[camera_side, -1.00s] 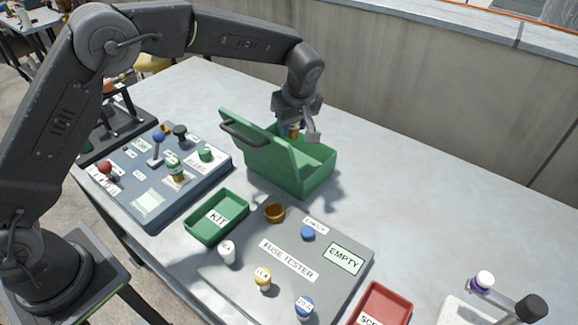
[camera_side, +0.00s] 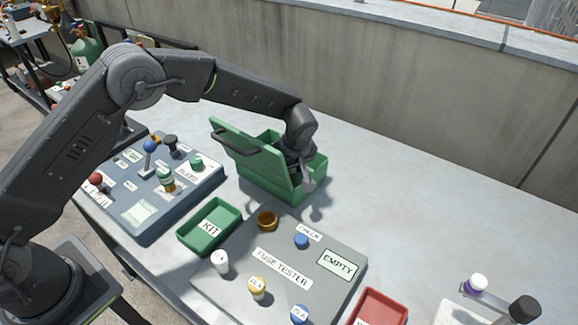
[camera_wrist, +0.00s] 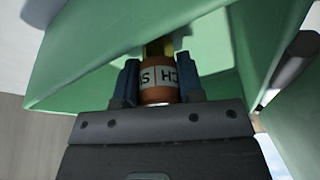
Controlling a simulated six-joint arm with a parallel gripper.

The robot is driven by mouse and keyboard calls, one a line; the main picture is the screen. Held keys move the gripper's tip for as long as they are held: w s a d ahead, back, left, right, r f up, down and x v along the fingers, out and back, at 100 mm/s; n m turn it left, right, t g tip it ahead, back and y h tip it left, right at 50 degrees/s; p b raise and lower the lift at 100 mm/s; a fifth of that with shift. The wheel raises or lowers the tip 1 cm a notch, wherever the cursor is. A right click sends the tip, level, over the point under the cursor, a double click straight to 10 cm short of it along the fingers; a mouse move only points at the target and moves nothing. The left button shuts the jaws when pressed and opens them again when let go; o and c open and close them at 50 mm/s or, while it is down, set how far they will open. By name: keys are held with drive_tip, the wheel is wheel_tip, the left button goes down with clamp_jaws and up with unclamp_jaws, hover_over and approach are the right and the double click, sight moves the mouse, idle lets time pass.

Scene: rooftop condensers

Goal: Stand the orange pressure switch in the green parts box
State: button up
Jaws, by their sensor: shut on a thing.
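The green parts box (camera_side: 262,186) stands on the table with its hinged lid (camera_side: 243,150) raised on the left side. My gripper (camera_side: 300,178) reaches down into the box's open top, and the side view hides its fingertips. In the wrist view my gripper (camera_wrist: 159,88) is shut on the orange pressure switch (camera_wrist: 158,95), which has a white label with dark letters. The green walls surround it there. The switch is hidden in the side view, and I cannot tell if it touches the box floor.
A grey fuse tester (camera_side: 235,285) with several knobs and a brown ring lies in front of the box. A green KIT tray (camera_side: 187,238) and a blue-grey panel (camera_side: 125,205) are to the left. A red tray (camera_side: 380,308) sits at front right.

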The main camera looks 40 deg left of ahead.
drive_tip(key=shift+f, duration=0.1)
drive_tip(key=o, duration=1.1)
drive_tip(key=v, duration=1.2)
drive_tip(key=shift+s+r, duration=0.1)
drive_tip(key=shift+r, duration=0.15)
